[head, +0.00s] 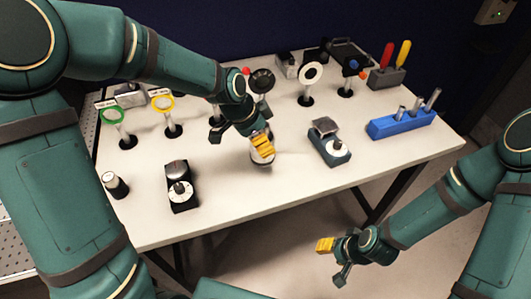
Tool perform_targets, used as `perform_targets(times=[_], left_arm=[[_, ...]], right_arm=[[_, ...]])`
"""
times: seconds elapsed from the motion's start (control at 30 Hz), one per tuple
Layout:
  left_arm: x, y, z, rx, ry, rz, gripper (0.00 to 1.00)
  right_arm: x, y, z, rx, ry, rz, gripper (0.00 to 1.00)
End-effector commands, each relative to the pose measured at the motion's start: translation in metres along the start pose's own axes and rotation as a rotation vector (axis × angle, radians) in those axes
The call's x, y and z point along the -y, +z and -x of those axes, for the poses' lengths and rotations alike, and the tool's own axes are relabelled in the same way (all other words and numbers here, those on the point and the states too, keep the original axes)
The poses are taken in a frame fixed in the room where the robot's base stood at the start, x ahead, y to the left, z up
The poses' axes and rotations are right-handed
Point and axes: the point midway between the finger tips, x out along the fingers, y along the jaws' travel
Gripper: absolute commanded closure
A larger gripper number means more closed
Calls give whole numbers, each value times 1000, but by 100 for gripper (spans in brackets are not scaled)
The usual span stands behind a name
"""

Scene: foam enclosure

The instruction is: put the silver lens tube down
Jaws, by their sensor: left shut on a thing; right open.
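My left gripper (262,146) is over the middle of the white table, its yellow fingertips shut on the silver lens tube (262,158). The fingers hide much of the tube, and only a pale, rounded part shows below and beside them. I cannot tell whether its lower end touches the table top. My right gripper (333,262) is open and empty, low in front of the table's front edge.
The white table (235,205) is bare in front of the held tube. A black-based mount (181,188) and a dark-and-silver cylinder (115,185) stand left, a teal-based mount (329,143) right. Ring holders on posts stand behind. A blue rack (402,124) is far right.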

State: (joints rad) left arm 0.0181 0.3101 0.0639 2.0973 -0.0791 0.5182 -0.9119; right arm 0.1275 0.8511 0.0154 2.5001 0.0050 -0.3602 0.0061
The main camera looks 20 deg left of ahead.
Motion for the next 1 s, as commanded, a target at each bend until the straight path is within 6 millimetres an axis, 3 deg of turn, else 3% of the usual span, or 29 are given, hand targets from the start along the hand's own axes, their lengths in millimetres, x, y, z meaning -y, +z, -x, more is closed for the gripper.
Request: perform_targets(times=[0.47,0.87,0.9,0.97,1.0], left_arm=[[0,20,-44,1,1,2,80],[1,21,-49,-1,-2,1,80],[0,21,-49,0,-1,1,27],[0,21,-49,0,-1,1,6],[0,21,-48,0,-1,1,3]], right_arm=[[-3,4,-8,8,-1,2,53],[-4,5,-11,11,-1,3,53],[-4,5,-11,11,-1,3,53],[-4,5,-10,11,-1,3,53],[-4,5,-10,11,-1,3,53]])
